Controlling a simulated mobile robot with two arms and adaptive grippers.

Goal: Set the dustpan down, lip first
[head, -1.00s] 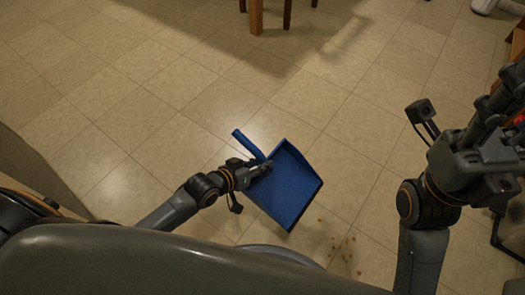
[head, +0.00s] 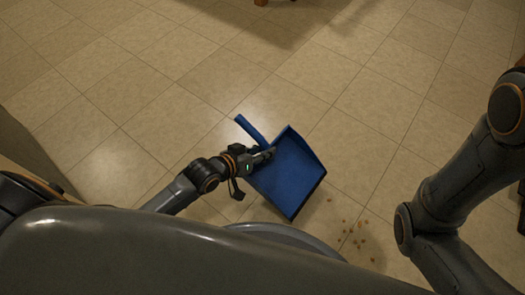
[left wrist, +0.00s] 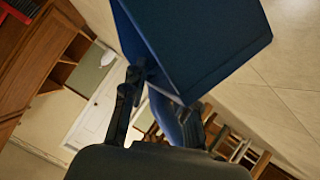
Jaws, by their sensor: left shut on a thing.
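The blue dustpan (head: 290,176) is in the middle of the head view, its handle (head: 251,130) pointing up and left and its lip toward the lower right. My left gripper (head: 266,155) is shut on the dustpan near where the handle meets the pan. In the left wrist view the pan (left wrist: 195,45) fills the top middle, and the fingers (left wrist: 160,105) close around its blue handle. I cannot tell whether the lip touches the floor. My right arm is at the right edge of the head view; its gripper is out of view.
Several small tan crumbs (head: 358,235) lie on the tiled floor (head: 390,120) to the right of the dustpan. The floor beyond it is clear. A wooden leg (head: 261,2) shows at the top edge. In the left wrist view there are wooden shelves (left wrist: 45,60) and a white door (left wrist: 100,105).

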